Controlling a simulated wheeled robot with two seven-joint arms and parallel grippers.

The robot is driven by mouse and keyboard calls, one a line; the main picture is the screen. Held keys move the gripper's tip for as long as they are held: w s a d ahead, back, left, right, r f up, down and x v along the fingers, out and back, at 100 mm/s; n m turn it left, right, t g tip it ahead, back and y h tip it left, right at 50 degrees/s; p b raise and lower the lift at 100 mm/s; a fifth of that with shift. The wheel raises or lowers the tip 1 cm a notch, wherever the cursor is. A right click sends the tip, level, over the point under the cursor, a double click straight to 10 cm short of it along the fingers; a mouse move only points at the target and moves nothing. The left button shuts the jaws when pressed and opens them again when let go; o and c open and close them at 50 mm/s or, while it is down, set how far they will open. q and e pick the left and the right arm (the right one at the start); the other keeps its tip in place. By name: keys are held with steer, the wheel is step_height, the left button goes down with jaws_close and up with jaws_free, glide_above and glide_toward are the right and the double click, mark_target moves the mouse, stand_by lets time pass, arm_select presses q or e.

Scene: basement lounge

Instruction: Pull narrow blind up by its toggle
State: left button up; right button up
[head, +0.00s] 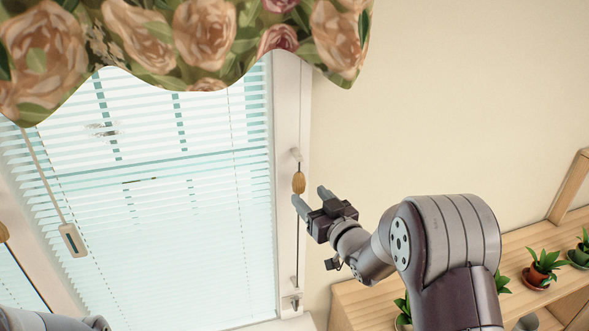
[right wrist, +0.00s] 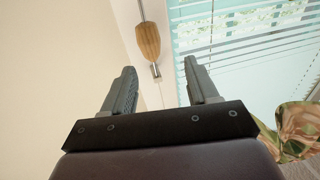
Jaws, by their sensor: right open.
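A wooden toggle (head: 299,183) hangs on a cord beside the right frame of the window, below a small white fitting. A white slatted blind (head: 150,220) hangs down over the glass. My right gripper (head: 310,196) is open and empty, close to the toggle and just below it. In the right wrist view the toggle (right wrist: 148,42) shows ahead of the open fingers (right wrist: 160,66), with its metal tip between them in the picture. I cannot tell whether the tip is in the gap in depth. My left gripper is out of view.
A floral valance (head: 190,40) covers the blind's top. A wooden shelf (head: 375,300) with several potted plants (head: 543,267) stands at lower right, beneath my right arm. The wall right of the window is bare.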

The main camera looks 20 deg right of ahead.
mark_target(302, 185)
steer(key=w+p, duration=0.1)
steer(key=w, duration=0.1)
steer(key=w+p, duration=0.1)
steer(key=w, duration=0.5)
steer(key=shift+w+d+f+p, duration=0.15)
steer(key=shift+f+p, duration=0.15)
steer(key=shift+p, duration=0.1)
steer(key=shift+w+a, duration=0.1)
steer(key=shift+a, duration=0.15)
steer(key=shift+a+r, duration=0.15)
steer(key=shift+a, duration=0.3)
steer(key=shift+w+d, duration=0.15)
steer(key=shift+w, duration=0.1)
steer(key=shift+d+f, duration=0.15)
steer(key=shift+f, duration=0.05)
steer(key=c, duration=0.5)
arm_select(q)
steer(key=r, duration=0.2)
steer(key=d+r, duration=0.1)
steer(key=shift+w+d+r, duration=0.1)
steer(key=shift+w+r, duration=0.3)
arm_select(e)
jaws_close()
